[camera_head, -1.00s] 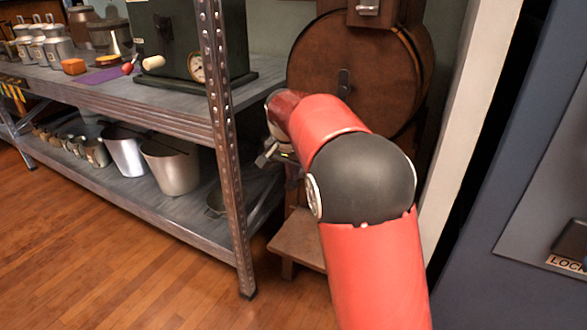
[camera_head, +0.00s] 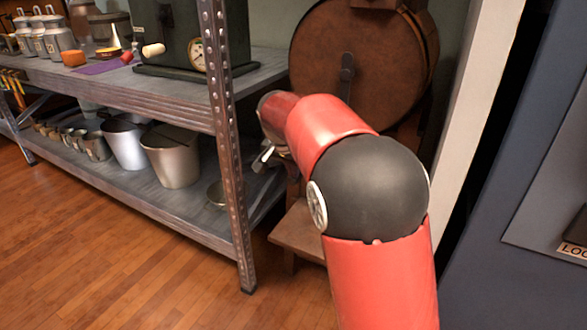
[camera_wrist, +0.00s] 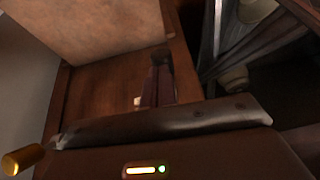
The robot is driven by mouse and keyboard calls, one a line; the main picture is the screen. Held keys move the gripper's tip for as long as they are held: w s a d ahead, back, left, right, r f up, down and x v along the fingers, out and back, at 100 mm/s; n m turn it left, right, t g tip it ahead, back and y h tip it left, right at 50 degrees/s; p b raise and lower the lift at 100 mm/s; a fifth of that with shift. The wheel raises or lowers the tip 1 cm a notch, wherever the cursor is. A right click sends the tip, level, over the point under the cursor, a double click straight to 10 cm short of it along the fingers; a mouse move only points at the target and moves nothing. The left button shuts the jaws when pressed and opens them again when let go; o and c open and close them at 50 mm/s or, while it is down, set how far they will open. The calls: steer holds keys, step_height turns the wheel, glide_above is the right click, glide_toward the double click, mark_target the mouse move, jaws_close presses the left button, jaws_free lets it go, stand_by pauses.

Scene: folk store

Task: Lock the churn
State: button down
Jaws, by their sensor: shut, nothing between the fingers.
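The churn (camera_head: 375,60) is a round dark-brown wooden drum on a wooden stand in the head view, with a dark metal fitting on its face. My red arm covers its lower part. My gripper (camera_head: 264,156) shows only in part, low and left of the drum, beside the shelf post. In the wrist view my gripper (camera_wrist: 160,82) has its dark fingers together and empty, in front of brown wooden boards. I cannot tell whether they touch the wood. No lock or latch can be made out clearly.
A white post (camera_head: 485,130) and blue-grey panel (camera_head: 530,220) stand right. Wooden floor is free at lower left.

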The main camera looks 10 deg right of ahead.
steer(key=shift+s+a+f, duration=0.15)
steer(key=shift+s+f, duration=0.05)
steer(key=shift+f, duration=0.65)
steer(key=shift+f, duration=0.1)
